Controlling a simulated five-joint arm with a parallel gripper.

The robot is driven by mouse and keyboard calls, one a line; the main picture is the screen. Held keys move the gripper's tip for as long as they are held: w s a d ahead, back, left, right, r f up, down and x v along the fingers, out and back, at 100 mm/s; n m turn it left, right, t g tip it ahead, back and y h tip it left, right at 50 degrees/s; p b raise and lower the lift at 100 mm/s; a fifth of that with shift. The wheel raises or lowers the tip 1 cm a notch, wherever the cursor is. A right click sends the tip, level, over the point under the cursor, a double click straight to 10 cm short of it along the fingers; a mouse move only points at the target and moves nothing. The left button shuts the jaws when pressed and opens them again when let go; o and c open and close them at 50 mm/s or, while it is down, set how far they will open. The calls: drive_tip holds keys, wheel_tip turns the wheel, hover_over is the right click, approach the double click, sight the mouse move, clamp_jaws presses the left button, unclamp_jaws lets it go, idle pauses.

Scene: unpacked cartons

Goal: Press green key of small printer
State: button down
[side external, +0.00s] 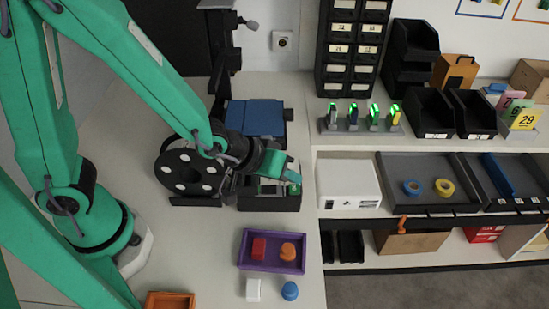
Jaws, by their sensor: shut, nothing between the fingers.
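The small printer appears to be the low black box (268,204) on the light table, right of the large black reel. My gripper (285,176) is shut and empty, right over the printer's top. Its tip points down and to the right, near the printer's right side. The gripper covers part of the printer's top, and I cannot make out the green key. I cannot tell whether the tip touches the printer.
A black reel (189,170) with white dots stands left of the printer, and a blue box (262,118) behind it. In front is a purple tray (272,265) holding a red block and an orange piece. A white block (253,290) and a blue piece (290,290) lie nearer.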

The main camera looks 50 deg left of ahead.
sight(289, 189)
drive_tip(key=shift+s+d+f, duration=0.1)
drive_tip(key=shift+f, duration=0.85)
idle(1.4)
drive_tip(key=shift+r, duration=3.45)
drive_tip(key=s+a+r+m+g+y, duration=0.1)
drive_tip(key=s+a+r+y, duration=0.1)
drive_tip(key=s+a+r, duration=0.3)
drive_tip(key=s+a+r+m+g+y, duration=0.1)
drive_tip(key=s+a+r, duration=0.5)
drive_tip(key=a, duration=0.7)
drive_tip(key=shift+s+a+m+g+y, duration=0.3)
drive_tip(key=shift+s+y, duration=0.3)
drive_tip(key=shift+s, duration=0.3)
